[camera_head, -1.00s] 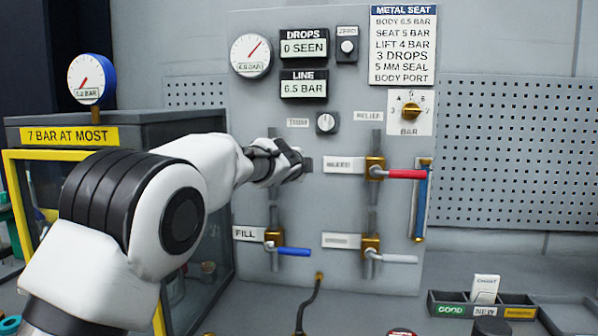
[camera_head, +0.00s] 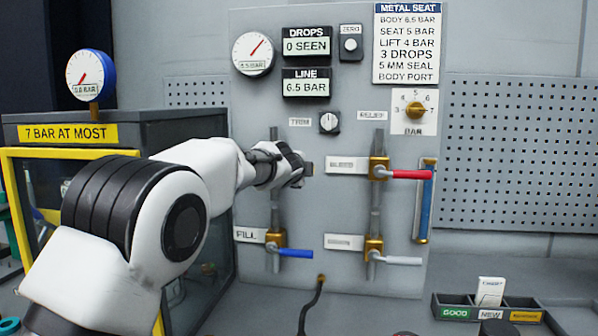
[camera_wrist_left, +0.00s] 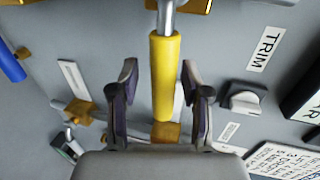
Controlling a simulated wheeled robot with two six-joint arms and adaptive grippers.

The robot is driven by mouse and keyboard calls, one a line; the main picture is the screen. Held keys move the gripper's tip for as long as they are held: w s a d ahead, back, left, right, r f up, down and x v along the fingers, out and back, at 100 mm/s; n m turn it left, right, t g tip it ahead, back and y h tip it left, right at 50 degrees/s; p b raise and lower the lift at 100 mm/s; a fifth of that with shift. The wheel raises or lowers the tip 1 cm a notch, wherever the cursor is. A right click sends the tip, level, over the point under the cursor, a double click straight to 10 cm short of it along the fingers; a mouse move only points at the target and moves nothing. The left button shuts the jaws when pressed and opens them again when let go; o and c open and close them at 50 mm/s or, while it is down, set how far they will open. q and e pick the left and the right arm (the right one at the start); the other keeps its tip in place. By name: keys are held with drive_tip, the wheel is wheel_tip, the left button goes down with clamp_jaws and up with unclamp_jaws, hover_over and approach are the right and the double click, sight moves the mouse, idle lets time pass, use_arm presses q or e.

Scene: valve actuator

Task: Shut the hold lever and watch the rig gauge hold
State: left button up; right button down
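The yellow-handled lever (camera_wrist_left: 165,75), which I take to be the hold lever, shows in the left wrist view. Its handle lies between the fingers of my left gripper (camera_wrist_left: 162,100), with a gap on each side. The fingers are open. In the head view my left gripper (camera_head: 300,170) is at the panel's left column and hides this lever and its label. The round panel gauge (camera_head: 253,54) reads about 6.5 bar. The LINE display (camera_head: 305,87) reads 6.5 BAR and the DROPS display (camera_head: 305,47) reads 0 SEEN. My right gripper is out of view.
Close by are the red lever (camera_head: 410,174), blue FILL lever (camera_head: 296,254), grey lever (camera_head: 403,261) and TRIM knob (camera_head: 329,122). A blue-cased gauge (camera_head: 86,78) stands on a yellow-framed cabinet (camera_head: 75,153). A sorting tray (camera_head: 455,312) sits at lower right.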

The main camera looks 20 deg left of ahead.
use_arm(q)
drive_tip(key=shift+s+d+r, duration=0.25)
drive_tip(key=shift+s+r, duration=0.05)
drive_tip(key=shift+s, duration=0.2)
drive_tip(key=a+v, duration=0.1)
drive_tip(key=v, duration=0.9)
drive_tip(key=shift+s+d, duration=0.25)
drive_tip(key=shift+s, duration=0.25)
